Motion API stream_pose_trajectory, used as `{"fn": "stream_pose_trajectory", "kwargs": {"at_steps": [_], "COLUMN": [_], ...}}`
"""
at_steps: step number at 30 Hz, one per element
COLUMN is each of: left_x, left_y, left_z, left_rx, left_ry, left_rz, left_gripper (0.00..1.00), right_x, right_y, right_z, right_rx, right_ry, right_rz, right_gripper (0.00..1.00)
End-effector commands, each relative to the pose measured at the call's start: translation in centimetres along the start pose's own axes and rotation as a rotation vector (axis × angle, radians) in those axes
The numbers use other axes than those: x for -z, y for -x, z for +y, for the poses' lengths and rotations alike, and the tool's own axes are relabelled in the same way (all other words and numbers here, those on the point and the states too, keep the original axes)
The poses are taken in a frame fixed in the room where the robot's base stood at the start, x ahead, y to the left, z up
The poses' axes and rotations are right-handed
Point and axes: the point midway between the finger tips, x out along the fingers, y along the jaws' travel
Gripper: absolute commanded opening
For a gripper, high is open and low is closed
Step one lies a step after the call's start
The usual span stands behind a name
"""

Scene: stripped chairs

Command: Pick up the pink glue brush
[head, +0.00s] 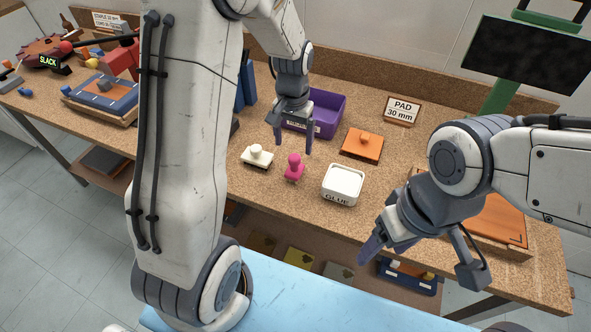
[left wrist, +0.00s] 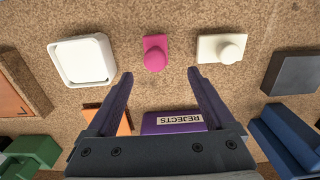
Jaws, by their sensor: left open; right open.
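The pink glue brush (head: 294,168) stands on the cork-coloured bench top, between a white brush-like piece and the white glue tub (head: 343,184). It also shows in the left wrist view (left wrist: 154,54), above and between my fingertips. My left gripper (head: 293,146) is open and empty, above the bench just behind the pink brush, with its fingers pointing down. The left wrist view shows its two fingers (left wrist: 160,75) spread apart, not around the brush. My right gripper (head: 415,262) is open and empty in front of the bench's near edge, at the right.
A white knobbed piece (head: 257,156) sits left of the brush. A purple rejects bin (head: 325,113) stands behind my left gripper. An orange knobbed piece (head: 362,145) lies right of it, near the pad sign (head: 402,111). Bare bench surrounds the brush.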

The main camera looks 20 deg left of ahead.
Motion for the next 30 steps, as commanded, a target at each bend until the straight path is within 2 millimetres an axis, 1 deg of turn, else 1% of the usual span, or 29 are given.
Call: {"fn": "stream_pose_trajectory", "kwargs": {"at_steps": [1,3,6,11,16,19,23,29,30], "left_x": [-0.2,-0.2,-0.2,-0.4,-0.9,-0.9,-0.8,-0.8,-0.8], "left_y": [-0.9,-1.9,-3.0,-4.0,-6.5,-7.9,-8.6,-8.6,-8.6], "left_z": [0.1,0.1,0.1,0.2,0.7,0.6,0.6,0.6,0.6], "left_rx": [0.000,0.000,0.000,-0.001,-0.001,-0.001,-0.001,-0.001,-0.001], "left_ry": [-0.001,-0.001,-0.002,-0.002,-0.003,-0.002,-0.002,-0.002,-0.002], "left_rz": [-0.006,-0.006,-0.004,-0.005,-0.007,-0.006,-0.003,-0.001,-0.001], "left_gripper": [0.88,0.88,0.88,0.88,0.88,0.88,0.88,0.88,0.72], "right_x": [0.0,0.0,0.0,0.0,0.1,0.1,0.1,0.1,0.1], "right_y": [0.1,0.2,0.2,0.4,1.0,1.0,1.0,1.0,1.0], "right_z": [0.0,0.0,0.0,0.0,-0.1,-0.1,-0.1,-0.1,-0.1], "right_rx": [0.000,0.000,0.000,0.000,0.000,0.000,0.000,0.000,0.000], "right_ry": [0.000,0.000,0.000,0.000,0.000,0.000,0.000,0.000,0.000], "right_rz": [0.000,0.000,0.000,0.000,0.000,0.000,0.000,0.000,0.000], "right_gripper": [0.70,0.70,0.70,0.70,0.70,0.70,0.70,0.70,0.70]}}
